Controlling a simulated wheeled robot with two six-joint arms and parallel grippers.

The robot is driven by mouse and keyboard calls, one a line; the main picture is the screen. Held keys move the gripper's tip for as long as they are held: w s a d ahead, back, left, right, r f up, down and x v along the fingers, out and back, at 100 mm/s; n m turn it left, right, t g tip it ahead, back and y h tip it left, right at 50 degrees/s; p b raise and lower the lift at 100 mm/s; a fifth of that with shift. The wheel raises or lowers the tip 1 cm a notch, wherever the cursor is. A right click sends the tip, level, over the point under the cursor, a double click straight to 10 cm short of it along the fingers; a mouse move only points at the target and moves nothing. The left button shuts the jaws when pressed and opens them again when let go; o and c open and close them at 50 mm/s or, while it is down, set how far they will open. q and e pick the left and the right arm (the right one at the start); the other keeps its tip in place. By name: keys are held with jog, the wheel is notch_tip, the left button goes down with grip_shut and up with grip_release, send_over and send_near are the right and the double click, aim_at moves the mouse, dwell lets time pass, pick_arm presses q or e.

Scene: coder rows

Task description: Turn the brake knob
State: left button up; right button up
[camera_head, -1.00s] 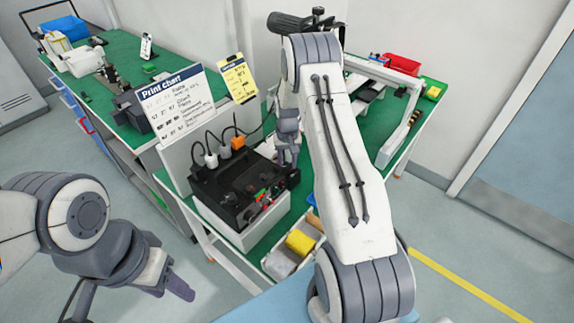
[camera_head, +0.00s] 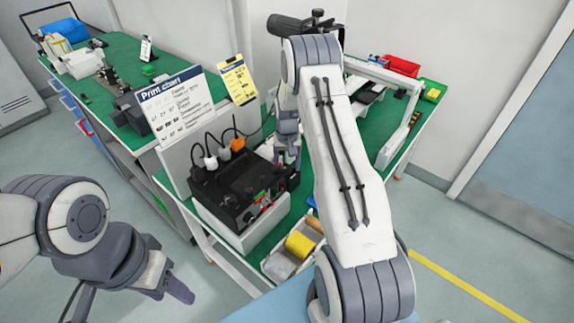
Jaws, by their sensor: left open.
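The black control box (camera_head: 228,190) sits on a white base on the green bench. Small controls, with red and green parts (camera_head: 262,196), line its front right edge. A dark round knob (camera_head: 249,216) shows on its front, but I cannot tell which control is the brake knob. My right gripper (camera_head: 289,160) points down at the box's right rear side. It is small and partly hidden, so its jaw state and any contact are unclear. My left gripper (camera_head: 180,287) is open and empty, low at the left, well apart from the box.
A print chart (camera_head: 176,108) and a yellow card (camera_head: 237,80) stand behind the box. Plugs with cables (camera_head: 211,161) rise at its back. A bin with a yellow roll (camera_head: 299,244) sits in front. A red bin (camera_head: 402,66) stands at the back right.

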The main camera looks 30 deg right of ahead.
aim_at(287, 168)
jog(key=shift+r, duration=0.1)
notch_tip(287, 168, up, 10)
jog(key=b, duration=0.2)
jog(key=shift+r, duration=0.15)
dwell(0.4)
